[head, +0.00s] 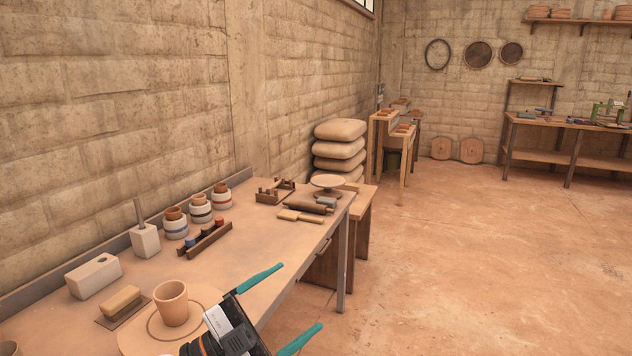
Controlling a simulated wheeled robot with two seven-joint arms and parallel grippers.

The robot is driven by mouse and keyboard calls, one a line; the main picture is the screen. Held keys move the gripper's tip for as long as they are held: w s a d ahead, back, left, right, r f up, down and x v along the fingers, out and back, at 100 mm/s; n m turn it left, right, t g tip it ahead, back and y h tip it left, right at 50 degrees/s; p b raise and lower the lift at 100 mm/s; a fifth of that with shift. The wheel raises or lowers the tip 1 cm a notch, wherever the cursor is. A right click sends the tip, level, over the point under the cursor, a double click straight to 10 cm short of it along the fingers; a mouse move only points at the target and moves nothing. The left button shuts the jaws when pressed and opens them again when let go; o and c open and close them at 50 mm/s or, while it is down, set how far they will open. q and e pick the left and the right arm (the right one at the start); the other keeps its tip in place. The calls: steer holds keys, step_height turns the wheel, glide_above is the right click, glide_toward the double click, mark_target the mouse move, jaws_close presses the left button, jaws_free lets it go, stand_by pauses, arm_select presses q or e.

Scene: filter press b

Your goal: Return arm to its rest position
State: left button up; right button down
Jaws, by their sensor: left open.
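My left gripper (296,304) shows at the bottom of the head view, with its two teal fingers spread wide apart. It is open, and nothing shows between the fingers. It is at the front edge of the workbench (250,262), just right of a clay cup (171,302). The cup stands upright on a round board (136,338), and the gripper's body overlaps the board's right side in the picture. I cannot tell whether the gripper touches the board. My right gripper is not in view.
A brush-like block (121,302), a pale box (93,276), several lidded jars (200,209) and a small rack (204,240) stand along the bench. A turntable (327,182) and rollers (305,206) lie at its far end. Open floor (470,270) lies to the right.

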arm_select(q)
steer(key=s+a+f+n+t+y, duration=0.2)
steer(key=a+f+n+y, duration=0.6)
steer(key=f+n+y, duration=0.15)
steer(key=s+a+f+n+t+y, duration=0.2)
steer(key=a+f+n+y, duration=0.65)
steer(key=n+y, duration=0.25)
steer(key=s+f+g, duration=0.6)
steer(key=s+f, duration=0.1)
steer(key=s, duration=0.3)
steer(key=s+f+g, duration=0.5)
steer(key=s+f, duration=0.1)
steer(key=s, duration=0.5)
step_height(320, 180, down, 22)
steer(key=r+g+p, duration=0.1)
steer(key=p, duration=0.3)
steer(key=s+a+f+g+p, duration=0.1)
steer(key=s+a+f+p, duration=0.1)
steer(key=s+f, duration=1.2)
steer(key=shift+s+a+f+g+h+p, duration=0.3)
steer(key=shift+s+f+h+p, duration=0.1)
steer(key=shift+s, duration=0.85)
